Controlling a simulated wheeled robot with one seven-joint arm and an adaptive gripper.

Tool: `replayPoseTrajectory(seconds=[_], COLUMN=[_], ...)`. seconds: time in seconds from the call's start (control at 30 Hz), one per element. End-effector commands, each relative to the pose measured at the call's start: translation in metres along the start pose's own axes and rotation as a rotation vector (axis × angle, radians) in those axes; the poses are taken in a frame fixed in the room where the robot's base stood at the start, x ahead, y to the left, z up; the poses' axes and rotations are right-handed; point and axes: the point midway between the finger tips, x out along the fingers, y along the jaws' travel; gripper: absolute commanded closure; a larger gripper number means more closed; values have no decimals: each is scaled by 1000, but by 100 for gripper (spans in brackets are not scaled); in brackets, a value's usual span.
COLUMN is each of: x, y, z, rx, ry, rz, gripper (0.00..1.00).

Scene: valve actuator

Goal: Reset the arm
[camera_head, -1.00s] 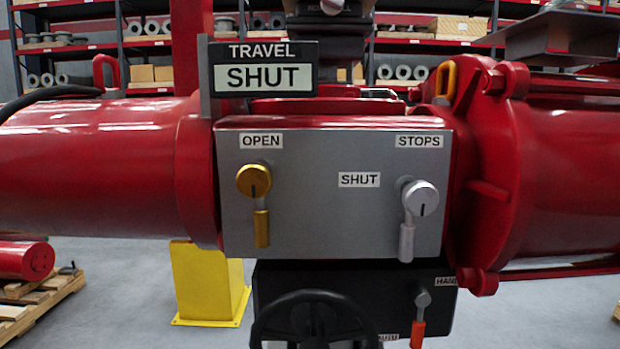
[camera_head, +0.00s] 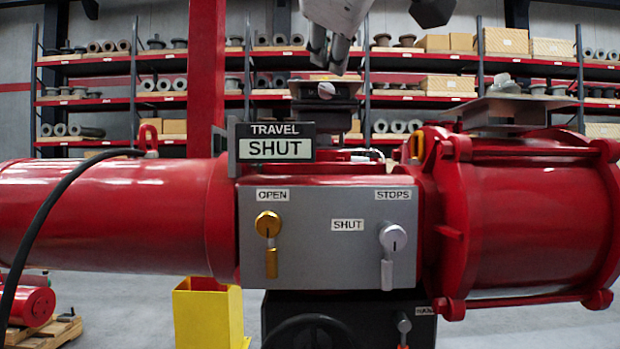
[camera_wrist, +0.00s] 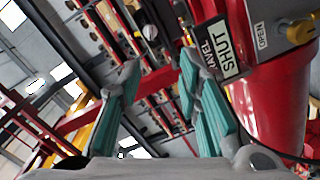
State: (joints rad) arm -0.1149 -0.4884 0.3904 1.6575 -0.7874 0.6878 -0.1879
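The red valve actuator (camera_head: 110,220) spans the head view, with a grey panel (camera_head: 330,262) on its middle. The panel bears a brass stop (camera_head: 268,224) labelled OPEN and a silver stop (camera_head: 392,238) beside the STOPS and SHUT labels; both handles hang down. The travel sign (camera_head: 276,144) reads SHUT. In the wrist view my gripper (camera_wrist: 163,85) has its two teal-padded fingers spread apart with nothing between them. The actuator also shows there at the right (camera_wrist: 270,100), with the sign tilted (camera_wrist: 222,48). At the top of the head view, parts of my arm show; the fingers are out of that view.
Racks with red shelves (camera_head: 110,101) holding boxes and rolls stand behind. A black cable (camera_head: 50,215) hangs at the left. A yellow stand (camera_head: 205,318) and a dark handwheel (camera_head: 305,325) are below. A flat plate assembly (camera_head: 515,110) sits above the actuator's right side.

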Motion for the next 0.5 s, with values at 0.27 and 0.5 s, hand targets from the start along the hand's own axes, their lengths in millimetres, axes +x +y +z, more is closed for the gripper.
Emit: replayPoseTrajectory(seconds=[0.27, 0.5], x=[5, 3], y=[-25, -67], z=[48, 121], rx=[72, 195], ry=[-111, -282], rz=[-74, -181], gripper=[68, 68])
